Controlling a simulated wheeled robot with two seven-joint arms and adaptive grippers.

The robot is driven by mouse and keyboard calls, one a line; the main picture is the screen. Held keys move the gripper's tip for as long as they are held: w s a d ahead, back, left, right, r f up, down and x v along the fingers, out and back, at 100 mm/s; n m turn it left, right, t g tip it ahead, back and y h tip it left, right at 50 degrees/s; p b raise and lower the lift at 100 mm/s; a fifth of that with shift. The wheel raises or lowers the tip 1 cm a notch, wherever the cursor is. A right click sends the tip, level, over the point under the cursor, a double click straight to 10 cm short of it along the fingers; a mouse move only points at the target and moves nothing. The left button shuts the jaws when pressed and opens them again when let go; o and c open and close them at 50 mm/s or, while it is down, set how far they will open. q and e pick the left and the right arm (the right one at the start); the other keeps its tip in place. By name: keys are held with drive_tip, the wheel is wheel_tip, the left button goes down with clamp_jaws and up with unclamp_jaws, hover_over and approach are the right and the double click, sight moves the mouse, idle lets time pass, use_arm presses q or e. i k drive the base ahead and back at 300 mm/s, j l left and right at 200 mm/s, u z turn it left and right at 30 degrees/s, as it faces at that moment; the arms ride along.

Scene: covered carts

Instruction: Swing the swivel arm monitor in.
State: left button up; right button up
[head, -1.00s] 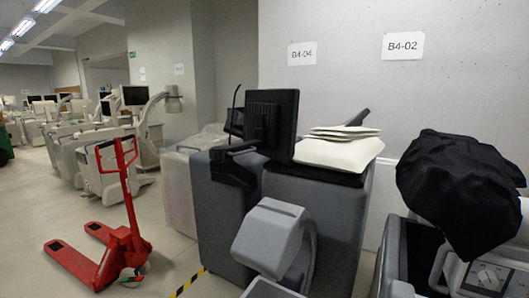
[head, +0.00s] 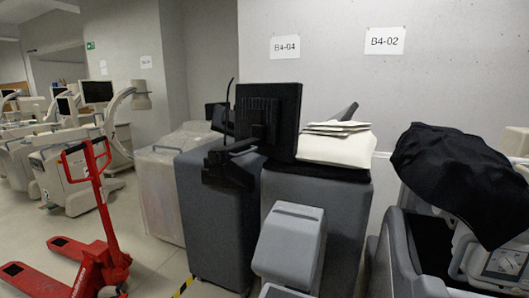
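The swivel arm monitor (head: 268,118) is a black screen seen mostly from behind, at the middle of the head view. It is carried by a dark jointed arm (head: 232,153) in front of a dark grey cart (head: 205,215). The monitor stands upright, close to the pile of cream folded covers (head: 336,147) on its right. Neither of my grippers shows in the head view.
A red pallet jack (head: 98,225) stands on the floor at the left. A plastic-covered cart (head: 160,190) is beside the grey cart. A pale grey machine part (head: 290,245) is in front. A black-draped machine (head: 460,180) fills the right.

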sight(267, 115)
drive_tip(key=i+j+z, duration=0.1)
drive_tip(key=j+z, duration=0.35)
drive_tip(key=j, duration=0.25)
drive_tip(key=j+z, duration=0.4)
drive_tip(key=j, duration=0.3)
